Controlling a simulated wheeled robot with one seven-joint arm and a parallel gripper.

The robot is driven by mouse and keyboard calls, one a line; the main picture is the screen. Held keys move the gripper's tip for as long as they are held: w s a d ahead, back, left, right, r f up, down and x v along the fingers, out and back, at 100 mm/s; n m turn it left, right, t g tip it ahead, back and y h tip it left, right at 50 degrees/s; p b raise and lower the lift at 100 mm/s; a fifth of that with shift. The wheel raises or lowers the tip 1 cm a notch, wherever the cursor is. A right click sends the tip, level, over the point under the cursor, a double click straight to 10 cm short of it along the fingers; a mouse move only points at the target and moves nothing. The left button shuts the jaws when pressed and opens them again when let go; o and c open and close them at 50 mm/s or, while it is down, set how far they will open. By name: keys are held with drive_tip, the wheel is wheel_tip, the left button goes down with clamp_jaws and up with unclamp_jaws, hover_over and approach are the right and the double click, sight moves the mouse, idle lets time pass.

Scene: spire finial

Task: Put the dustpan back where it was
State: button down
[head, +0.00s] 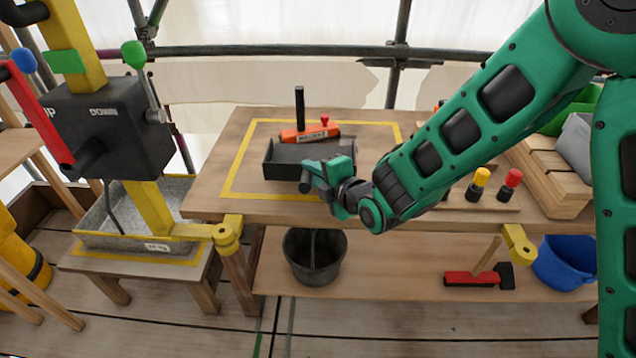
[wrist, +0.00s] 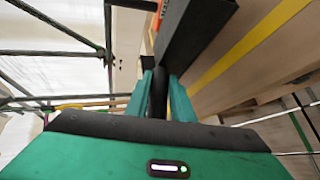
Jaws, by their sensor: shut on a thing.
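The black dustpan (head: 282,153) is over the workbench, inside the yellow taped outline (head: 235,172). Its open tray faces up and looks roughly level; I cannot tell whether it touches the bench top. My gripper (head: 308,182) is shut on its dark handle at the near side. In the wrist view my gripper's fingers (wrist: 160,95) close around the handle, and the dustpan's dark body (wrist: 190,35) extends ahead of them. My gripper hides part of the dustpan's right side.
An orange labelled tool (head: 305,134) with an upright black post is just behind the dustpan. Yellow-capped and red-capped pegs (head: 478,186) stand to the right. A dark bucket (head: 314,258), a red brush (head: 472,278) and a blue bucket (head: 562,264) are on the lower shelf.

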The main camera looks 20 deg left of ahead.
drive_tip(key=shift+w+f, duration=0.4)
drive_tip(key=shift+f, duration=0.5)
drive_tip(key=shift+w+f, duration=0.4)
drive_tip(key=shift+f, duration=0.55)
drive_tip(key=shift+w+f, duration=0.4)
drive_tip(key=shift+f, duration=0.5)
drive_tip(key=c, duration=1.5)
unclamp_jaws()
drive_tip(key=shift+c, duration=0.2)
drive_tip(key=v, duration=1.2)
drive_tip(key=shift+d, duration=0.2)
